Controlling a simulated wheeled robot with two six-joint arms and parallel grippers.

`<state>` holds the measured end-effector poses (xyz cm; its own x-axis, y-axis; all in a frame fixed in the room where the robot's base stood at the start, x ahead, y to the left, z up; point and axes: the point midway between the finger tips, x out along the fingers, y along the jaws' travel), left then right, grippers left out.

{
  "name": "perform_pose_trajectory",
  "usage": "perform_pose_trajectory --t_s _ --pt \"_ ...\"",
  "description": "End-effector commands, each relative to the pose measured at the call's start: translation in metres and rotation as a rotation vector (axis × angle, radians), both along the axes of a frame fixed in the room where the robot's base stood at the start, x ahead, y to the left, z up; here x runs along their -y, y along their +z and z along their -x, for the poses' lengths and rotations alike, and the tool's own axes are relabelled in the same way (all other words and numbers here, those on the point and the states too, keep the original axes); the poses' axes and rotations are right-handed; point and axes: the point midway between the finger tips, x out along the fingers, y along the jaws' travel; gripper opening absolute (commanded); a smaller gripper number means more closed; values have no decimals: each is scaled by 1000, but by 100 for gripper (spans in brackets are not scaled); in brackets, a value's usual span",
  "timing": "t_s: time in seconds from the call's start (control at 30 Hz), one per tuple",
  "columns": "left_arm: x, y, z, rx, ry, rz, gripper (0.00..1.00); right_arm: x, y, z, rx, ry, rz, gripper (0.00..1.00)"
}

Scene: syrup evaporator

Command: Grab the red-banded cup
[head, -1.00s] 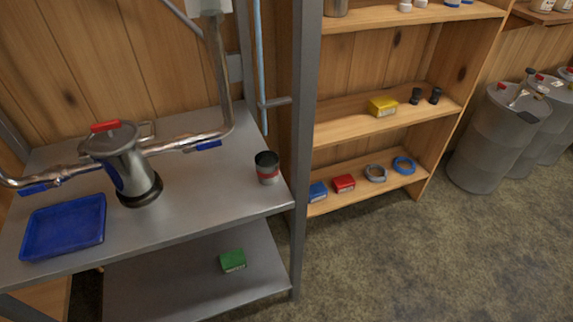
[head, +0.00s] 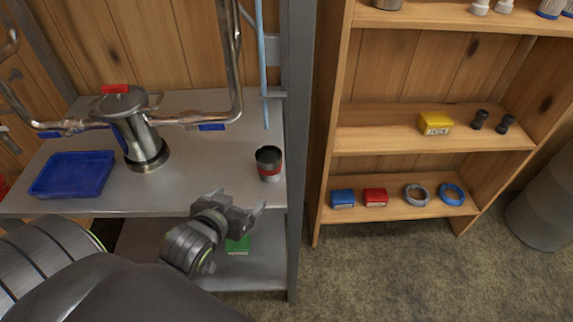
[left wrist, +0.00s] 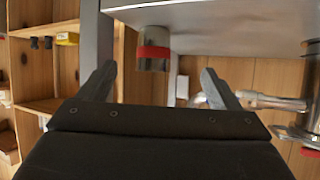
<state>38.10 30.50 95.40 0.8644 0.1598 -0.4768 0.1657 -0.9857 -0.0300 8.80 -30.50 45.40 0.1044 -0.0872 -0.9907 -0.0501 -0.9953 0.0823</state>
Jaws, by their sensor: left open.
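The red-banded cup (head: 268,166) is a small dark grey cup with a red band, upright at the right end of the metal table (head: 215,185). My left gripper (head: 240,203) is open and empty, in front of the table's front edge, nearer to me than the cup and apart from it. In the left wrist view, which appears upside down, the cup (left wrist: 153,52) shows beyond the open fingers (left wrist: 158,72), roughly between them. My right gripper is in neither view.
A metal post (head: 297,150) stands just right of the cup. A steel pot (head: 135,135), pipes and a blue tray (head: 72,174) occupy the table's left. A green box (head: 238,245) lies on the lower shelf. Wooden shelves (head: 380,145) stand at right.

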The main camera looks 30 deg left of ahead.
Motion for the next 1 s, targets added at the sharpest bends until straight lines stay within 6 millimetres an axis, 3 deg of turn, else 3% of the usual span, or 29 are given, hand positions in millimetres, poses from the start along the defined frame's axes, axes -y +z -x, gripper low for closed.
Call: perform_pose_trajectory --t_s 0.1,0.2,0.8,1.0 --pt "4 28 -3 86 -6 6 85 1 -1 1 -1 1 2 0" --pt "4 34 -8 107 -7 9 85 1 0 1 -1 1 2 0" --pt "-11 -4 -100 107 -8 9 85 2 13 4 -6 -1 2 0" --pt "-14 -11 -114 106 -7 10 85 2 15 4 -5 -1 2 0"
